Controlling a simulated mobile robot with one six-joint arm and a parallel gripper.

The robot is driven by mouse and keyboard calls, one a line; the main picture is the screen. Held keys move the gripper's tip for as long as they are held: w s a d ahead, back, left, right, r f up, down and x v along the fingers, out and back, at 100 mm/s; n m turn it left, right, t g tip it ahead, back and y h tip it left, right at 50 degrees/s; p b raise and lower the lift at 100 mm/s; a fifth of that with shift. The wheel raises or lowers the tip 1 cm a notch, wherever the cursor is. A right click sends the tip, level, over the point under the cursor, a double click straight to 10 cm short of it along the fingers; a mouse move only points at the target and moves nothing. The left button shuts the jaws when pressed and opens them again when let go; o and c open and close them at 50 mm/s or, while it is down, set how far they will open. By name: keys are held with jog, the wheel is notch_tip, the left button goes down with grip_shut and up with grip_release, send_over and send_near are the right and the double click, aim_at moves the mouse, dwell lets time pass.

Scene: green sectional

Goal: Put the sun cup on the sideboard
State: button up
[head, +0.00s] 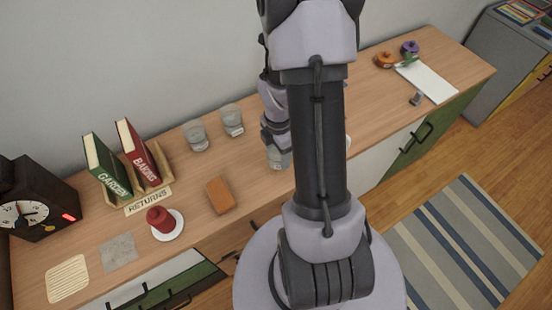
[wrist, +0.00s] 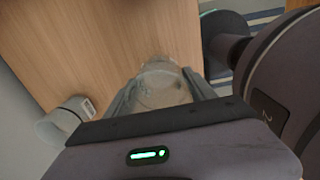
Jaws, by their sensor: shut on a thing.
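My gripper (head: 275,138) is over the wooden sideboard (head: 262,187), partly hidden behind my arm in the head view. It is shut on a clear glass cup (head: 280,159). In the wrist view the glass cup (wrist: 162,90) sits between the two fingers (wrist: 160,80), with wood behind it. I cannot tell whether its base touches the sideboard. No sun mark can be made out on it. Two similar clear glasses, one at left (head: 195,136) and one nearer my gripper (head: 232,120), stand upright by the wall. A pale round cup-like thing (wrist: 58,124) shows at left in the wrist view.
On the right lie a white sheet (head: 428,82) and small items. My arm hides the middle.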

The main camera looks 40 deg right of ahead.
jog(key=shift+w+f, duration=0.25)
jog(key=shift+w, duration=0.1)
jog(key=shift+f+b, duration=1)
jog(key=shift+f, duration=0.7)
jog(key=o, duration=1.4)
jog(key=shift+c, duration=0.2)
